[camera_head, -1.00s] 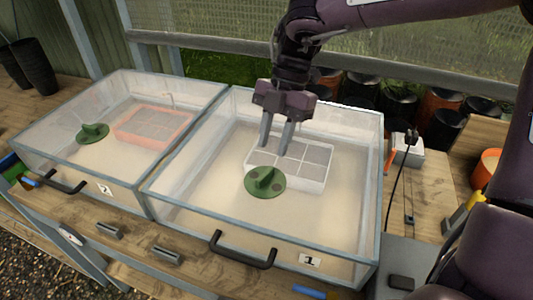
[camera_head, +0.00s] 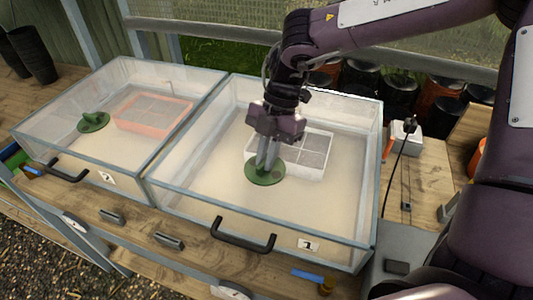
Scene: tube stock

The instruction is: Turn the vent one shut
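The green round vent (camera_head: 264,175) sits on the clear lid of the box labelled 1 (camera_head: 308,245). My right gripper (camera_head: 266,163) is directly over it, with its fingers down at the vent's raised knob. The fingers are close together and hide most of the knob, so I cannot tell whether they are closed on it. A second green vent (camera_head: 93,122) is on the lid of the box labelled 2 (camera_head: 107,179), to the left. My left gripper is not in view.
A white tray (camera_head: 318,172) is inside box 1 and an orange tray (camera_head: 128,127) inside box 2. Black handles (camera_head: 243,236) stick out at the front. Pots stand behind, and a white device (camera_head: 404,131) with a cable is at right.

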